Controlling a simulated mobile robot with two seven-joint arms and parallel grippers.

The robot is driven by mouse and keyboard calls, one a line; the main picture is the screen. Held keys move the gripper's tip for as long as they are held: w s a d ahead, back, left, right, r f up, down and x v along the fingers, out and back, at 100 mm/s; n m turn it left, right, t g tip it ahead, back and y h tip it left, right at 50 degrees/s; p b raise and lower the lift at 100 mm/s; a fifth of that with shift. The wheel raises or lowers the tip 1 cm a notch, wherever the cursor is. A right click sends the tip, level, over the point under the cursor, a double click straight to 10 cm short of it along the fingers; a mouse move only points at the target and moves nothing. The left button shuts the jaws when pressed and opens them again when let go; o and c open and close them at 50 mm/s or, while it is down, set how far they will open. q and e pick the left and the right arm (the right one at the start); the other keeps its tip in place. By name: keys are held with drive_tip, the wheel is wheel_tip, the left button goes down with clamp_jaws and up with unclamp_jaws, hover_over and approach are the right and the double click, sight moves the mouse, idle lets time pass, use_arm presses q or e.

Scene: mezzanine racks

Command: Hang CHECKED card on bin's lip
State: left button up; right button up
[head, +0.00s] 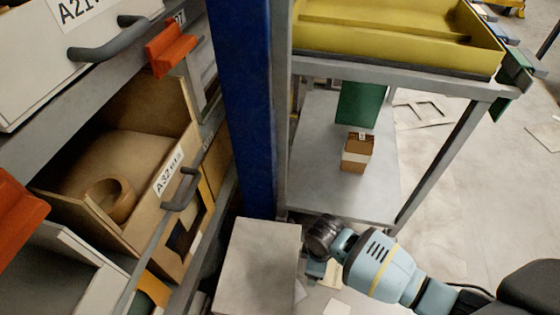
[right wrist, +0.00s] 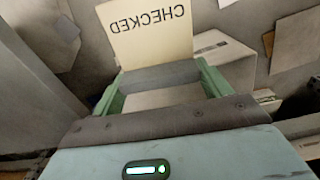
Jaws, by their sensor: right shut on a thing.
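The CHECKED card (right wrist: 148,32) is a cream card with black lettering, upside down in the right wrist view. My right gripper (right wrist: 160,88) is shut on its edge between two green fingers. An open tan bin (head: 150,205) labelled A32 is pulled out of the left rack, with a brown ring-shaped object inside. Its front lip and dark handle face right. The gripper is apart from it. My left gripper is not in view.
A blue post (head: 243,100) stands between the rack and a grey trolley (head: 330,190). The trolley carries a yellow tray (head: 400,35) above and a small brown box (head: 357,152) below. A grey box (head: 258,265) stands below the post. Orange clips (head: 170,48) stick out from the rack.

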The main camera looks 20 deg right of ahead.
drive_tip(key=w+a+r+m, duration=0.2)
drive_tip(key=w+r, duration=0.1)
drive_tip(key=r, duration=0.7)
drive_tip(key=w+a+r+m, duration=0.1)
drive_tip(key=w+r+m, duration=0.2)
drive_tip(key=r, duration=0.8)
drive_tip(key=s+d+r+m, duration=0.2)
drive_tip(key=s+r+m, duration=0.1)
drive_tip(key=r, duration=0.5)
drive_tip(key=s+d+r+m, duration=0.2)
drive_tip(key=s+r, duration=0.4)
drive_tip(key=r, duration=0.3)
drive_tip(key=shift+s+d+m, duration=0.15)
drive_tip(key=shift+d+m, duration=0.15)
drive_tip(key=shift+m, duration=0.1)
